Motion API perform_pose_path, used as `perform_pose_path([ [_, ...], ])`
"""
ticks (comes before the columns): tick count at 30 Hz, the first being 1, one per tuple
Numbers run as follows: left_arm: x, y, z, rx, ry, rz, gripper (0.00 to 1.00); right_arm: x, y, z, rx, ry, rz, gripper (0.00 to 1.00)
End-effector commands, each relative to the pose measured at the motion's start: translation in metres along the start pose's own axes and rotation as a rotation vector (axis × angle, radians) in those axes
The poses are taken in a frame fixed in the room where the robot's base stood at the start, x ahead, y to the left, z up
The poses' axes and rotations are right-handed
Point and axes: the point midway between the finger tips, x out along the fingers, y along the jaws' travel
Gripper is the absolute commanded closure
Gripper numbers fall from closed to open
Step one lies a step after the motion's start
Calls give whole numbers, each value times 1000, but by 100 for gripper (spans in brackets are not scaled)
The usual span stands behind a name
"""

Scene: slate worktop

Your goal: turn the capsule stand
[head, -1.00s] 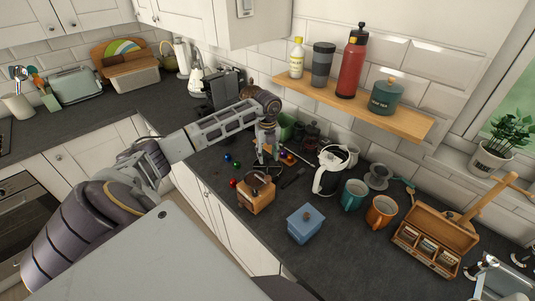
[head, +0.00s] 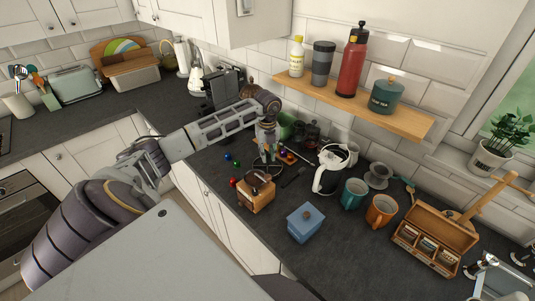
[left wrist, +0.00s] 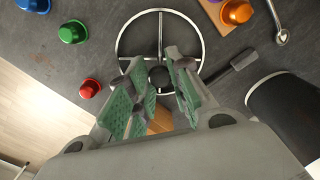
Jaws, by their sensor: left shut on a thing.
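The capsule stand shows in the left wrist view as a thin metal ring base with crossing spokes (left wrist: 161,36) and a dark hub at its middle. In the head view my left gripper (head: 267,150) points down at the stand, behind the wooden box-like grinder. In the left wrist view its green-padded fingers (left wrist: 158,80) are shut on the stand's upright part at the centre, which they mostly hide. No capsules can be made out on the stand. My right gripper is not in view.
Loose red (left wrist: 90,88), green (left wrist: 73,32) and blue (left wrist: 33,5) capsules lie left of the stand. An orange capsule (left wrist: 237,12) sits on a wooden holder at right. The wooden grinder (head: 256,196), blue box (head: 305,223) and coffee pot (head: 331,170) stand close by.

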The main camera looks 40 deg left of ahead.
Motion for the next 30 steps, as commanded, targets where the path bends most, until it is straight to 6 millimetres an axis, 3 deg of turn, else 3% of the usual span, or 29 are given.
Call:
perform_pose_path([
  [11, 1, 0, 0, 111, 1, 0, 100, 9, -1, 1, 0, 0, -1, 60],
  [30, 2, 1, 0, 589, 2, 0, 100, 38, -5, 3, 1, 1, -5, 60],
])
